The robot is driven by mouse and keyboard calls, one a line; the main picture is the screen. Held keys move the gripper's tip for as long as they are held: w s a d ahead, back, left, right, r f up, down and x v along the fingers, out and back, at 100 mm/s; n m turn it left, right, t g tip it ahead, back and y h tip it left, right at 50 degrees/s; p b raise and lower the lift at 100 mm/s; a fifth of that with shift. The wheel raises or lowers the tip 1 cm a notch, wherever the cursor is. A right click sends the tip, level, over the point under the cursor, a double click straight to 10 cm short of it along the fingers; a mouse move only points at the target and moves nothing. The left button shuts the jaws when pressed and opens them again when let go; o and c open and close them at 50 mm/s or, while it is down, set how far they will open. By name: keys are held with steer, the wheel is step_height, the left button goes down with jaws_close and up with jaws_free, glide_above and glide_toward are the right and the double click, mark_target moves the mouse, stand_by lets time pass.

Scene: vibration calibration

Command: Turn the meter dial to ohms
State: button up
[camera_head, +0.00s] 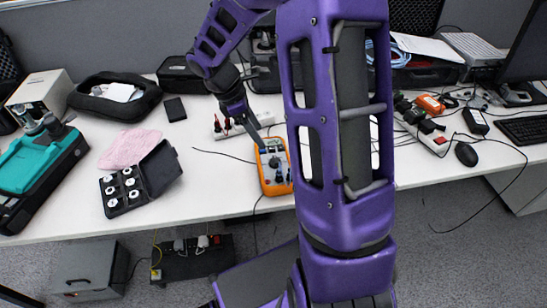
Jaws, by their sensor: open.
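The meter (271,188) is an orange handheld multimeter lying on the white table, left of my purple arm. Its dark dial (274,162) shows small on the face; where it points is too small to read. My gripper (262,143) is over the meter's upper end, its fingers apart with nothing seen between them. I cannot tell whether a fingertip touches the meter. My arm stands close to the meter's right side.
An open black case (116,212) with white round parts and a pink cloth (130,149) lie to the left. A power strip (228,129) lies behind the meter. A thin black cable runs along the table left of it. A mouse (466,154) and power strip are at right.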

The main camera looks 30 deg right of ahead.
mark_target(275, 159)
steer(key=b+x, duration=0.2)
steer(key=x, duration=0.9)
steer(key=shift+f, duration=0.15)
jaws_close()
